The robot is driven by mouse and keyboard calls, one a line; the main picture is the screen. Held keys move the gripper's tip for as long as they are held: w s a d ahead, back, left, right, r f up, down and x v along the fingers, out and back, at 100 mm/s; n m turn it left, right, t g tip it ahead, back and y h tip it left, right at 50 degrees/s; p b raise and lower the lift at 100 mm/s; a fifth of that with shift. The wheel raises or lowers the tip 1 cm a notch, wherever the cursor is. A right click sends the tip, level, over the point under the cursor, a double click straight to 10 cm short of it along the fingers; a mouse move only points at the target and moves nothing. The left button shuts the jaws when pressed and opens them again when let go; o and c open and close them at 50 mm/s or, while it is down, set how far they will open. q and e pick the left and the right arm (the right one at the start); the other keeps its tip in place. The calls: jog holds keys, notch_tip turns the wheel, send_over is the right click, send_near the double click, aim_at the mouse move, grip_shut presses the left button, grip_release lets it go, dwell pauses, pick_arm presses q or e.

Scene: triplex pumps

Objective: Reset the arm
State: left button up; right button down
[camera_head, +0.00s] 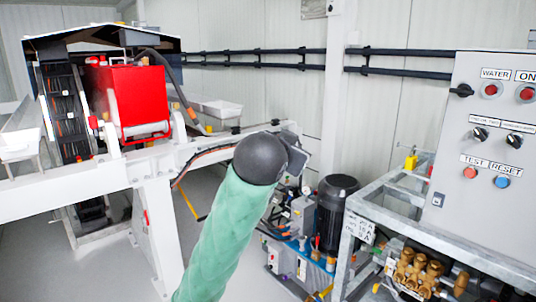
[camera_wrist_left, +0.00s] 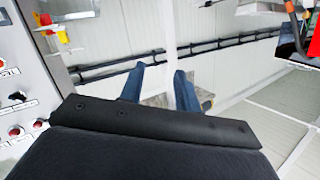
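My green arm with a dark round joint rises from the bottom middle of the head view, in front of the white machine frame. Its gripper is hidden behind the joint there. In the left wrist view my left gripper (camera_wrist_left: 158,88) shows two blue fingers standing apart, with no held object visible between them. Its fingers point towards the pale wall and its black rails. My right gripper is in neither view.
The control panel (camera_head: 495,150) with buttons and knobs stands at right, above a grey metal frame (camera_head: 440,243) with brass pump parts (camera_head: 415,272). A black motor (camera_head: 335,210) stands behind the arm. A red box (camera_head: 140,98) sits on the white machine (camera_head: 90,180) at left.

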pick_arm(q)
jog(key=s+a+f+n+g+y, duration=0.1)
jog(key=s+a+f+n+g, duration=0.15)
jog(key=a+f, duration=0.7)
jog(key=s+a+f+n+g+y, duration=0.15)
jog(key=s+f, duration=0.25)
jog(key=f, duration=1.2)
jog(key=s+a+f+n+g+y, duration=0.15)
jog(key=s+a+f, duration=0.35)
jog(key=f, duration=0.8)
jog(key=s+a+f+g, duration=0.2)
jog(key=s+f+g, duration=0.1)
jog(key=s+f, duration=1)
jog(key=s+a+f+g, duration=0.3)
jog(key=s+f+g, duration=0.1)
jog(key=s+f, duration=0.9)
jog(key=s+n, duration=0.1)
jog(key=s, duration=0.1)
jog(key=shift+s, duration=0.4)
jog(key=shift+a+g, duration=0.1)
jog(key=shift+g, duration=0.15)
